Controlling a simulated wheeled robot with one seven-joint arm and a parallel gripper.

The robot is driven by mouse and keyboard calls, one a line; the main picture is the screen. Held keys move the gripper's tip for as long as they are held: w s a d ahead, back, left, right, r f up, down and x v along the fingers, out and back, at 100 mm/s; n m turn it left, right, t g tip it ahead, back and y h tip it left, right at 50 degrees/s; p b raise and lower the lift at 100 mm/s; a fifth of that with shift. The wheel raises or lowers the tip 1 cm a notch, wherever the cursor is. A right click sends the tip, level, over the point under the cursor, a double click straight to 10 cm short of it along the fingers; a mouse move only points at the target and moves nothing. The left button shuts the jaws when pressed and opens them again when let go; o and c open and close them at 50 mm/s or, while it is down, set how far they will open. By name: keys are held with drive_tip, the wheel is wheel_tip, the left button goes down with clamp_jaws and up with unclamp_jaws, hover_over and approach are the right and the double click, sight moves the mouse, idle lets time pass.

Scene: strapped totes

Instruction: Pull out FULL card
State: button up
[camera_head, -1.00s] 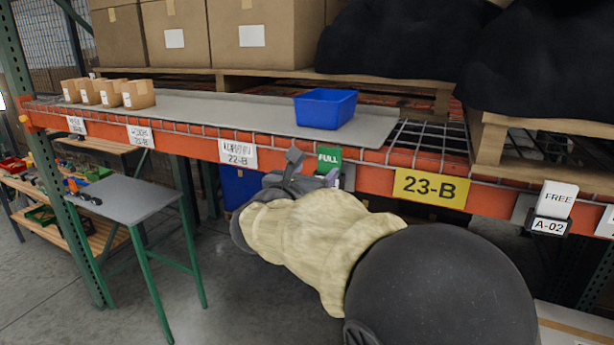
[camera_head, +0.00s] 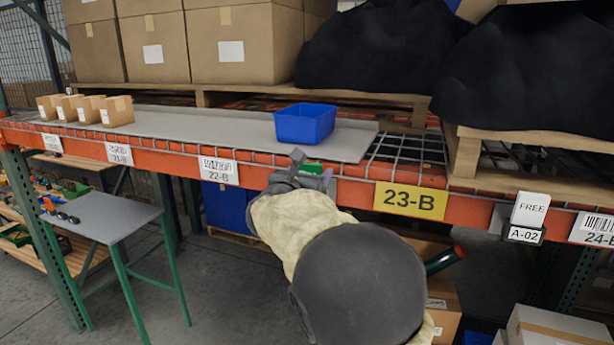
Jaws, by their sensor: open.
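The green FULL card (camera_head: 312,168) sits at the orange shelf beam, left of the yellow 23-B sign. Only its top strip shows; its lettering is hidden behind my gripper. My gripper (camera_head: 308,172) is at the card, with one dark finger raised on the card's left and the other part near its right side. The jaws are open. I cannot tell whether they touch the card. My sleeved arm hides the card's holder.
A blue bin (camera_head: 304,124) stands on the grey shelf board just above the card. A white FREE card (camera_head: 530,209) stands in a holder marked A-02 at right. A grey table (camera_head: 103,209) with green legs is at lower left.

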drive_tip(key=shift+c, duration=0.2)
drive_tip(key=c, duration=0.9)
drive_tip(key=shift+o, duration=0.2)
drive_tip(key=shift+r+p, duration=1.7)
drive_tip(key=shift+r, duration=0.8)
drive_tip(key=b+v, duration=0.3)
drive_tip(key=v, duration=0.7)
